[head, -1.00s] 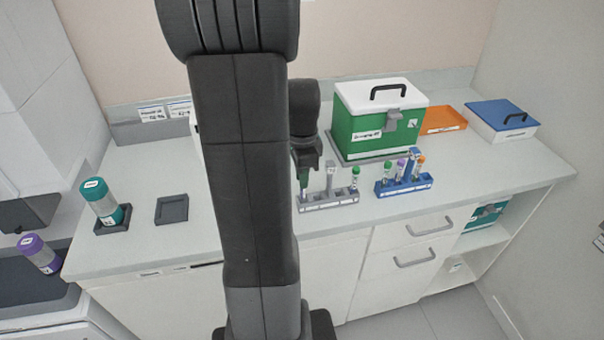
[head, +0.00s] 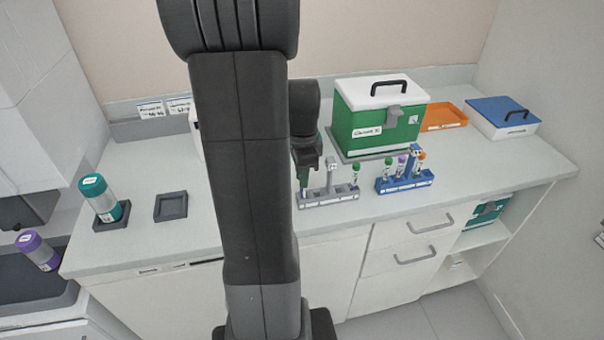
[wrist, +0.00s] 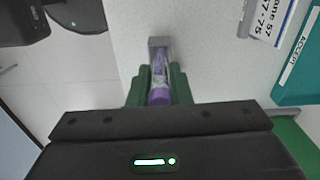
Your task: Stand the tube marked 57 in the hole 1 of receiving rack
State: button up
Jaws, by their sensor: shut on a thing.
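My gripper (head: 304,180) is at the left end of a grey rack (head: 330,200) on the bench, partly hidden behind my arm in the head view. In the wrist view my gripper (wrist: 158,92) has its green fingers shut on a purple-capped tube (wrist: 159,94). The tube's number cannot be read. In the head view the tube is a small purple strip below the fingers, over the rack's left end; I cannot tell whether it is seated in a hole. The grey rack also holds a green-capped tube (head: 355,172) at its right. The rack's hole numbers are too small to read.
A blue rack (head: 405,184) with several capped tubes stands to the right. Behind are a green box (head: 380,128), an orange tray (head: 445,116) and a blue-lidded box (head: 503,117). A teal-capped jar (head: 102,200) and an empty dark holder (head: 171,206) are at left.

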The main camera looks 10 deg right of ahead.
jog(key=shift+f, duration=0.2)
jog(key=shift+f+b, duration=0.4)
jog(key=shift+b, duration=0.05)
jog(key=shift+f, duration=0.1)
jog(key=o, duration=0.8)
notch_tip(320, 180, up, 14)
jog(key=shift+f, duration=0.1)
dwell(0.3)
dwell(0.4)
